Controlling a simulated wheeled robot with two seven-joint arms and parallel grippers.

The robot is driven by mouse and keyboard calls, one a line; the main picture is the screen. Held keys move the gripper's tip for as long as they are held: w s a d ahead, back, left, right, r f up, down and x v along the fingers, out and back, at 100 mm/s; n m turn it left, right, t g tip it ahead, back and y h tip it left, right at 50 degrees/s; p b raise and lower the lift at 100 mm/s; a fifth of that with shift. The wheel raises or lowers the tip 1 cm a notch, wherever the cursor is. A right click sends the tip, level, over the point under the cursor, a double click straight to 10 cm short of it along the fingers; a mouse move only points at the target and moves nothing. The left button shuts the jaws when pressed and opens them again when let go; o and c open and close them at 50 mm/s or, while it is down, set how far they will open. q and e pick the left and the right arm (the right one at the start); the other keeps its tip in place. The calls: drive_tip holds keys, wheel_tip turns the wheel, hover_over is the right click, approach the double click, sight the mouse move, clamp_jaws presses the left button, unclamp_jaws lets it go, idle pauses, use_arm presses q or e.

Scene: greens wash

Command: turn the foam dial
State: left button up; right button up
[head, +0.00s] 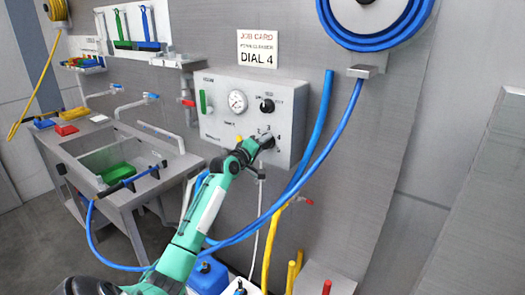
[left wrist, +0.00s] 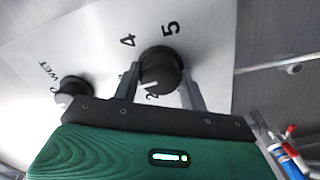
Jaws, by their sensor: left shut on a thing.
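The foam dial (left wrist: 160,70) is a round black knob on a grey panel box (head: 222,105) on the wall. In the left wrist view numbers 4 and 5 show beside it, and a white pointer mark on it lies toward the lower left, near a partly hidden number. My left gripper (left wrist: 160,88) is shut on the dial, one finger on each side. In the head view the left gripper (head: 262,143) covers most of the dial. A job card (head: 257,48) above the box reads DIAL 4. My right gripper is not in view.
The box also carries a gauge (head: 237,101), a green handle (head: 202,101) and another black knob (head: 267,105). A blue hose (head: 340,135) hangs from a reel (head: 370,40) to the right. A sink (head: 115,160) stands at the left. Containers (head: 208,275) stand below.

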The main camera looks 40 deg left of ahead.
use_arm(q)
drive_tip(key=shift+f+m+b, duration=0.1)
drive_tip(key=shift+m+b, duration=1.55)
drive_tip(key=shift+m, duration=4.65)
drive_tip(key=o, duration=1)
